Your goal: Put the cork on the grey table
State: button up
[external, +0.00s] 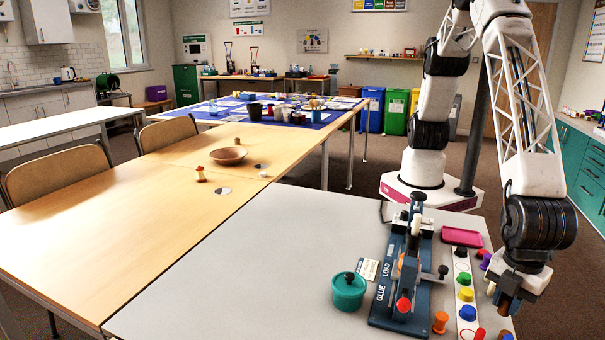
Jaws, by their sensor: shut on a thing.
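The grey table (255,265) fills the front of the view. My gripper (507,300) points down low over its right edge, beside the strip of coloured pieces. It is shut on a small brown thing (504,303), mostly hidden by the fingers; I cannot tell whether this is the cork. A small brown, cork-like piece (238,141) stands on the wooden table (120,235), just behind a shallow brown bowl (228,155). It is too small to identify surely.
A blue press (405,275) marked "GLUE" and "LOAD" stands on the grey table. A teal pot (348,292) is left of it, an orange peg (440,322) right of it, and a pink tray (461,237) behind. The grey table's left part is clear.

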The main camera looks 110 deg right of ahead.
aim_at(502, 315)
jog(key=shift+f, duration=0.25)
jog(key=shift+f, duration=1.8)
jog(key=shift+f, duration=0.1)
jog(key=o, duration=0.9)
notch_tip(502, 315, up, 12)
jog(key=shift+r, duration=0.1)
dwell(0.3)
